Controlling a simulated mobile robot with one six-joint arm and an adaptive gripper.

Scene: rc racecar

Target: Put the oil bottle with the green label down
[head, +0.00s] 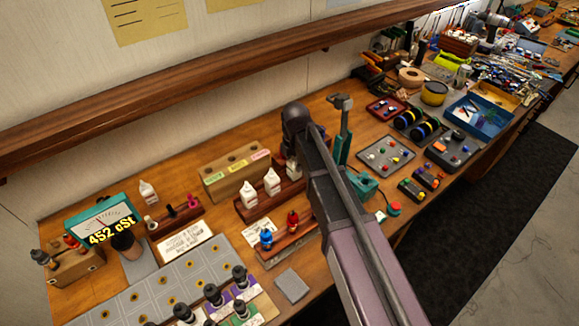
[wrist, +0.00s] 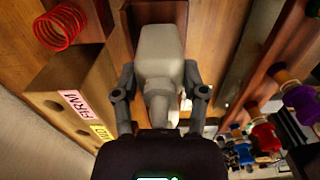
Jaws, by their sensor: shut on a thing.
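In the wrist view my gripper (wrist: 159,74) is shut on a pale, off-white bottle (wrist: 159,48), one finger on each side near its narrow end. No green label shows on it from here. In the head view my arm hides the gripper, and a small white part of a bottle (head: 291,169) shows at its left edge, by the right end of a dark wooden rack (head: 252,211). Two white bottles (head: 272,182) (head: 248,194) stand in this rack. I cannot tell whether the held bottle touches the rack.
A wooden block with coloured labels (head: 230,185) stands behind the rack; it also shows in the wrist view (wrist: 65,90), with a red spring (wrist: 58,28) nearby. A small stand with red and blue items (head: 282,243) is in front. Another white bottle (head: 148,193) stands left.

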